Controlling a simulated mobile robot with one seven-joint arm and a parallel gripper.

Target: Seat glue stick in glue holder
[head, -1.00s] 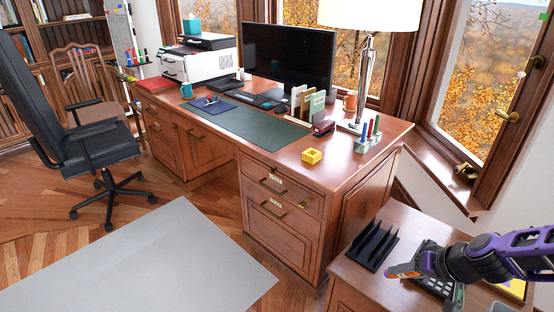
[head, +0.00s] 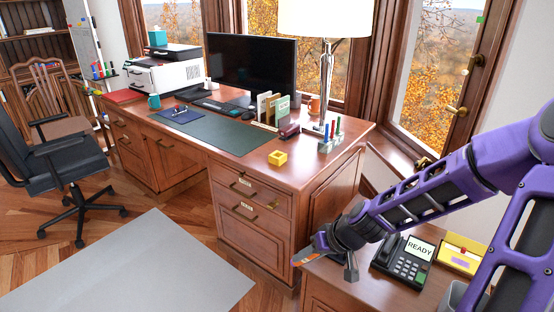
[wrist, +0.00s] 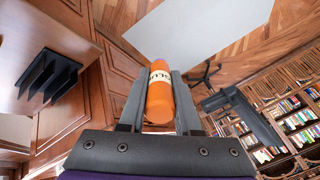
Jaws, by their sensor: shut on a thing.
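My gripper (head: 322,246) is shut on the orange glue stick (wrist: 159,95), which lies lengthwise between the two dark fingers in the wrist view, its white label band showing. In the head view only a small orange part of the glue stick (head: 304,257) shows past the fingers. The gripper is in front of the desk drawers in the picture, above the near side table's left edge. A small yellow block with a hollow top (head: 277,158), which looks like the glue holder, sits on the desk's front right part, apart from the gripper.
The desk (head: 250,148) also bears a grey pen stand (head: 326,146), a maroon stapler-like object (head: 289,131), upright files (head: 269,109), a lamp (head: 326,70) and a monitor (head: 252,73). The side table bears a phone (head: 401,262). A black rack (wrist: 48,75) shows in the wrist view.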

